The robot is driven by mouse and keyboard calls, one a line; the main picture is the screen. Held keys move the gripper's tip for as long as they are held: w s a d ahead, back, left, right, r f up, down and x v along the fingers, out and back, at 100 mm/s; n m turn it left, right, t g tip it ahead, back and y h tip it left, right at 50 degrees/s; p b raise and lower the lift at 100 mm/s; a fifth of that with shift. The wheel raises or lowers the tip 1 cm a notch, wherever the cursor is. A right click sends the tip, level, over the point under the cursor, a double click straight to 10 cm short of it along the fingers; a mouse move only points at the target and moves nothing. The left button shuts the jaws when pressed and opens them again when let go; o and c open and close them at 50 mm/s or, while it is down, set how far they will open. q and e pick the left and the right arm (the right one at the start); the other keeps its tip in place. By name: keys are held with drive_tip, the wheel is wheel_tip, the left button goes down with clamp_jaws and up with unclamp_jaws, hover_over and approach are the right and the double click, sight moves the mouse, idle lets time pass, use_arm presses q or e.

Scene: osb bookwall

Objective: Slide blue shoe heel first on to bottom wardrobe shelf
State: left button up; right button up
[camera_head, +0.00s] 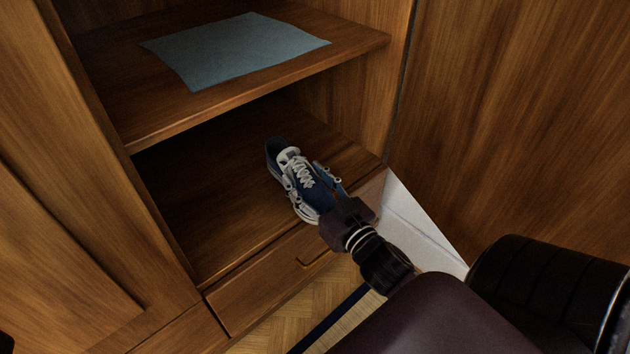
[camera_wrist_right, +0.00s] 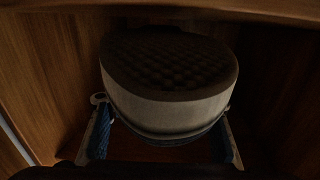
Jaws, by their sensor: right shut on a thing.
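The blue shoe (camera_head: 296,170), with white laces and pale trim, is over the bottom wardrobe shelf (camera_head: 205,195), near its front right. Its heel points into the wardrobe and its toe faces me. My right gripper (camera_head: 309,182) is shut on the toe half, one finger on each side. In the right wrist view, the shoe's dark textured sole and pale front edge (camera_wrist_right: 170,108) fill the middle, between the fingers of the gripper (camera_wrist_right: 165,125). I cannot tell whether the shoe touches the shelf. My left gripper is not in view.
An upper shelf (camera_head: 120,118) with a blue-grey cloth or sheet (camera_head: 235,47) on it is above. A drawer (camera_head: 265,285) is below the bottom shelf. A wooden door or panel (camera_head: 520,110) stands at right. The bottom shelf is clear left of the shoe.

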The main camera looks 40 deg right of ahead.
sight(312, 198)
drive_tip(key=w, duration=0.3)
drive_tip(key=shift+w+a+f+b, duration=0.1)
drive_tip(key=shift+w+b, duration=0.15)
drive_tip(key=shift+b, duration=0.05)
drive_tip(key=shift+w+a+f, duration=0.1)
drive_tip(key=shift+w+f, duration=0.25)
drive_tip(key=shift+w, duration=0.55)
drive_tip(key=shift+w+a+f, duration=0.1)
drive_tip(key=shift+w+f, duration=0.25)
drive_tip(key=shift+w, duration=0.5)
drive_tip(key=o, duration=1.5)
drive_tip(key=shift+o, duration=0.2)
drive_tip(key=shift+f, duration=0.15)
drive_tip(key=shift+s, duration=0.6)
drive_tip(key=s, duration=1.1)
drive_tip(key=shift+a, duration=0.4)
